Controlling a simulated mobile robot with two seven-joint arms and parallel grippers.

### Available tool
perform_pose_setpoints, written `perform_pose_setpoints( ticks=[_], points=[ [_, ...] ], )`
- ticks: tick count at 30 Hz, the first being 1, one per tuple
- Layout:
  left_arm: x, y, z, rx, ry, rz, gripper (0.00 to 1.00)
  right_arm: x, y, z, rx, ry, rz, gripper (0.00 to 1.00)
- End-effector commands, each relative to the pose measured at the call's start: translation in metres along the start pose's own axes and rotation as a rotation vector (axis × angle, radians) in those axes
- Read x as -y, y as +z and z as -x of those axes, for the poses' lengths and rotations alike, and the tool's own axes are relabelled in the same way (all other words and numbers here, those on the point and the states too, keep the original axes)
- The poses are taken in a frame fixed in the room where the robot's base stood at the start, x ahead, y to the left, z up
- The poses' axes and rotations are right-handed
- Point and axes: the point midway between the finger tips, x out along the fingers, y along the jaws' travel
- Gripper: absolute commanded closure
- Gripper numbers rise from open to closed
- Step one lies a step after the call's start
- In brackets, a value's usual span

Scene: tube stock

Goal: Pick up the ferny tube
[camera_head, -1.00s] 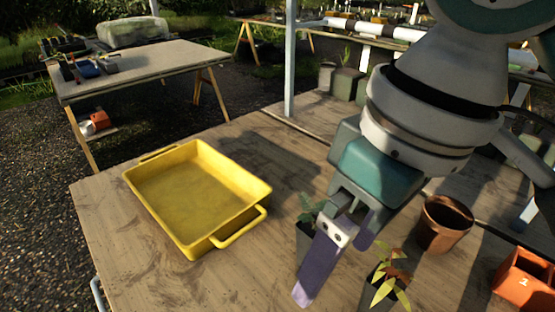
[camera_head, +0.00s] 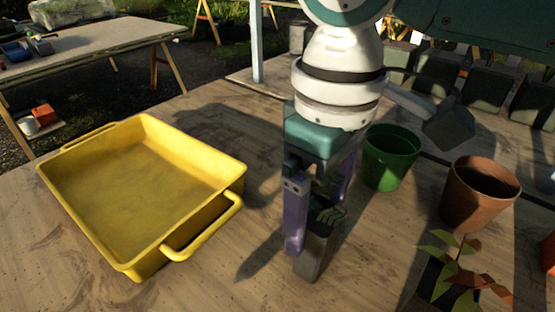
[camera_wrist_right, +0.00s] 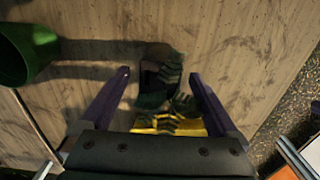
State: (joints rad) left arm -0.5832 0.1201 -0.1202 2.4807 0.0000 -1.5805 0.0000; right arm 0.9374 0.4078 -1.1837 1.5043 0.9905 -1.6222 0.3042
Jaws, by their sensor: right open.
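The ferny tube (camera_head: 312,257) is a dark square pot with small ferny leaves at its top, standing on the wooden table right of the yellow tray. My right gripper (camera_head: 318,226) points down over it with its purple fingers apart. One finger is on the tube's near left side, the other behind its right side. In the right wrist view the tube (camera_wrist_right: 152,78) shows between the open fingertips (camera_wrist_right: 158,76), with leaves toward the palm. I cannot tell whether a finger touches it. My left gripper is not in view.
A yellow tray (camera_head: 233,175) stands at left. A green pot (camera_head: 390,157) and a brown pot (camera_head: 478,194) stand behind and right. A reddish-leaved plant (camera_head: 455,275) is at front right. A yellow patch (camera_wrist_right: 170,123) near the palm is unclear.

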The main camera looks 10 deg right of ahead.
Motion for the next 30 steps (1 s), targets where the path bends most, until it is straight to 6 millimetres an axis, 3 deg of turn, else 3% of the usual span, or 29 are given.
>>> perform_pose_setpoints(
  ticks=[4, 13, 30],
  points=[
    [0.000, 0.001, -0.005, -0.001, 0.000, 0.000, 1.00, 0.000, 0.001, -0.021, 0.001, 0.001, 0.000, 0.04],
    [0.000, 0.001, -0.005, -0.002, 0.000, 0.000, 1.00, 0.000, 0.000, -0.025, -0.001, 0.002, 0.001, 0.06],
    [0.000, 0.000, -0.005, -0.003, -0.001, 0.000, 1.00, 0.000, 0.000, -0.024, -0.001, 0.001, 0.001, 0.70]
  ],
)
